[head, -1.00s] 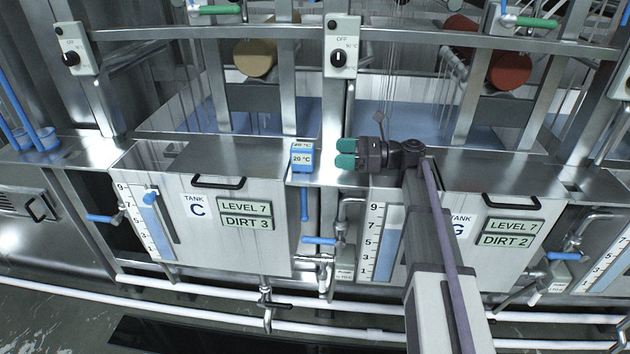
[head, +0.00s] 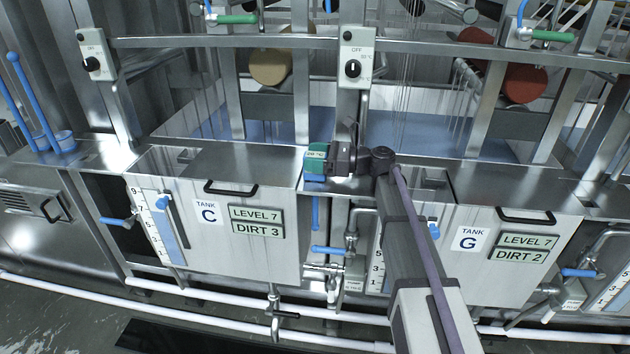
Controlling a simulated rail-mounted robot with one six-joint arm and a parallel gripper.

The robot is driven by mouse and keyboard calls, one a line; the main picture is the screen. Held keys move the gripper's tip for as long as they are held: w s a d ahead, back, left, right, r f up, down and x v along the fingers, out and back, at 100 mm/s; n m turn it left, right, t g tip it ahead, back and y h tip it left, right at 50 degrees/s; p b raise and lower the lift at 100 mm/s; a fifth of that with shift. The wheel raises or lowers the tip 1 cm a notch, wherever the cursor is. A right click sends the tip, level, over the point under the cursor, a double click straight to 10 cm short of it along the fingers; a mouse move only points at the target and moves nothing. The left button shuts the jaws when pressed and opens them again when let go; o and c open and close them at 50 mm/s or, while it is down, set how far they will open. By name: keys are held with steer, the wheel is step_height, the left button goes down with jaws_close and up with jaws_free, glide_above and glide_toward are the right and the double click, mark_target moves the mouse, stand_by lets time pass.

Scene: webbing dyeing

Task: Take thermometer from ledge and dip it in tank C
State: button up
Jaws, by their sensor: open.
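The thermometer (head: 315,178) is a blue block with a temperature display and a blue stem hanging below it. It sits at the ledge (head: 345,188) between tank C and tank G. My gripper (head: 314,160) has its green fingertips at the thermometer's head, overlapping it in the picture. The jaws are open, and I cannot tell whether they touch it. The fingers hide part of the block. Tank C (head: 190,250) is left of the thermometer, with a level gauge, a lid handle and signs reading LEVEL 7 and DIRT 3.
Tank G (head: 470,270) stands on the right, partly behind my arm. A control box with a knob (head: 356,57) is on the post above the ledge. Uprights and a horizontal rail stand behind the tanks. Blue-handled rods (head: 40,110) stand at the far left.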

steer(key=shift+d, duration=0.1)
jaws_close()
stand_by(0.6)
steer(key=shift+r, duration=0.1)
step_height(320, 180, up, 28)
steer(key=p, duration=2.8)
